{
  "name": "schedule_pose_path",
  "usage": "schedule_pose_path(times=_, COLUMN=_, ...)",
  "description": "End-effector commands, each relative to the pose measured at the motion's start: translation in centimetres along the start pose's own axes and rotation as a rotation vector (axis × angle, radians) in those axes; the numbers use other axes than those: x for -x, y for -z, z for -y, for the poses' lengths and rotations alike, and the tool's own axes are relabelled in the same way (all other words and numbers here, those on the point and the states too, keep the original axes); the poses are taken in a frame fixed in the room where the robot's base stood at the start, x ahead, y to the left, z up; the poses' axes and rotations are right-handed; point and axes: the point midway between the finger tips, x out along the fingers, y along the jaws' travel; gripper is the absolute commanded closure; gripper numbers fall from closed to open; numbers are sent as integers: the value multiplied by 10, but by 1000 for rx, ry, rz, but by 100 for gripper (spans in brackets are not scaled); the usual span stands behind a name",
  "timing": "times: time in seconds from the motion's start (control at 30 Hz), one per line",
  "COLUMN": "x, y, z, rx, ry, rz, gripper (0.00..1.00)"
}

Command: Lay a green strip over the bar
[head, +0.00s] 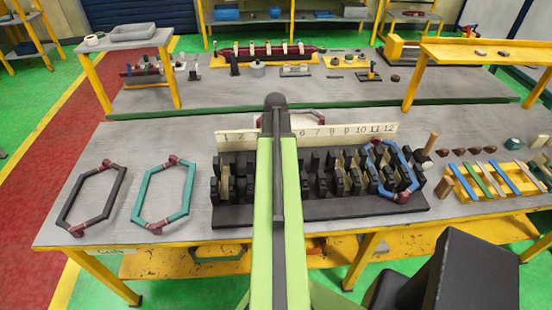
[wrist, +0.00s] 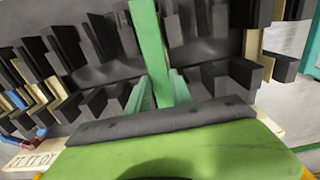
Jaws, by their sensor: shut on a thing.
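In the wrist view my gripper (wrist: 160,88) is shut on a green strip (wrist: 148,45). The strip points away from the jaws, over the dark slotted bar (wrist: 100,72). I cannot tell whether it touches the bar. In the head view the black slotted bar (head: 330,210) lies along the front of the bench, with a numbered plate (head: 350,133) behind it. My arm covers the middle of the bar, and the gripper and held strip are hidden there. Another green strip (head: 477,180) lies on the yellow rack (head: 465,192) at the right, among blue and pale strips.
A blue coil (head: 376,165) sits on the bar's right end. A black coil (head: 66,205) and a teal coil (head: 142,196) lie on the bench at left. A wooden peg (head: 431,143) stands right of the bar. Small parts lie near the rack.

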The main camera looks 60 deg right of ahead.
Motion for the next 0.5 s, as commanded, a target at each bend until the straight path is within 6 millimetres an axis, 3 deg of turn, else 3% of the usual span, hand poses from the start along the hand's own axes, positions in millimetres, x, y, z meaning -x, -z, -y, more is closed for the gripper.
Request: schedule_pose_path(times=0.5, x=-15, y=0, z=0, rx=0, ry=0, rz=0, gripper=100)
